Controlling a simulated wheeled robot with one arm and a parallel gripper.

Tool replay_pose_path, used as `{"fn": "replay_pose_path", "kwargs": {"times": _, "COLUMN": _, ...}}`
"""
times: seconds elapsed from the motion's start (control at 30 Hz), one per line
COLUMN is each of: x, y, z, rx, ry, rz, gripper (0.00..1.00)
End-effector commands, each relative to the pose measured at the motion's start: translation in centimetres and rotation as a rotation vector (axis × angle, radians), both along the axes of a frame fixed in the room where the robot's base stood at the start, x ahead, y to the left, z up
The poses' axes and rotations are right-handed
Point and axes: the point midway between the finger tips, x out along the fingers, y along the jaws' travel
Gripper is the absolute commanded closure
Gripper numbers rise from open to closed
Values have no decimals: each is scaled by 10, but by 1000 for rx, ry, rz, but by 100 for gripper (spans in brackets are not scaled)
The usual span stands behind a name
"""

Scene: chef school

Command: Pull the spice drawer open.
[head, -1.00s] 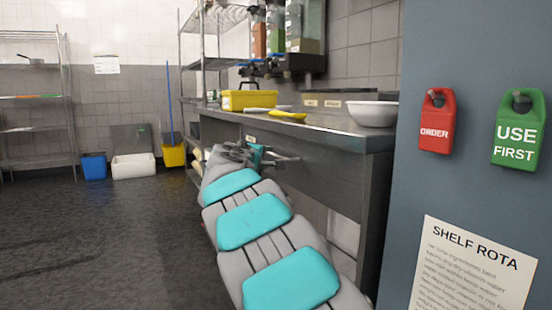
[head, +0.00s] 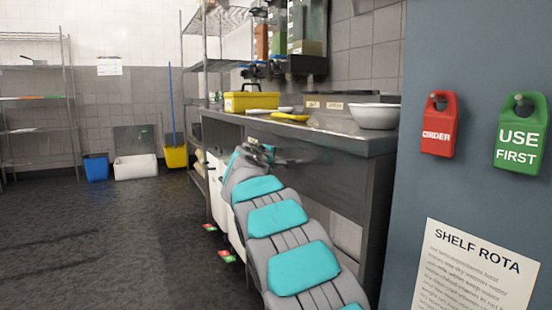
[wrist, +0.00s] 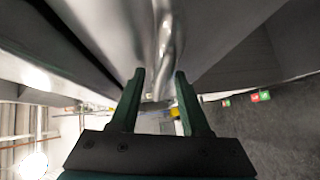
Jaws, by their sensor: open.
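My gripper (head: 278,158) is at the front of the steel counter (head: 335,150), below its top edge. In the wrist view my gripper (wrist: 160,80) is open, with its two dark green fingers apart. A shiny metal bar handle (wrist: 165,38) runs along a steel front and ends in the gap between the fingertips as seen there. I cannot tell whether a finger touches it. The drawer front in the head view is mostly hidden behind my gripper and arm, and I cannot tell whether it stands open.
On the counter are a yellow box (head: 250,101), a yellow item (head: 290,118) and a white bowl (head: 374,116). White bins (head: 218,195) stand under it. A blue-grey panel (head: 415,200) with tags is close on the right. The floor (head: 110,230) at left is clear.

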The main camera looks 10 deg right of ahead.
Motion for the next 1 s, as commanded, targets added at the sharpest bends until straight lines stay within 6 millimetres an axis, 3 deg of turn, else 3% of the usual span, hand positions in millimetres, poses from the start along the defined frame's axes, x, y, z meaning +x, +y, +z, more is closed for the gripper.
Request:
{"fn": "replay_pose_path", "kwargs": {"times": 0.13, "x": 0, "y": 0, "z": 0, "rx": 0, "ry": 0, "rz": 0, "gripper": 55}}
{"fn": "replay_pose_path", "kwargs": {"times": 0.53, "x": 0, "y": 0, "z": 0, "rx": 0, "ry": 0, "rz": 0, "gripper": 100}}
{"fn": "replay_pose_path", "kwargs": {"times": 1.0, "x": 0, "y": 0, "z": -1, "rx": 0, "ry": 1, "rz": -1, "gripper": 100}}
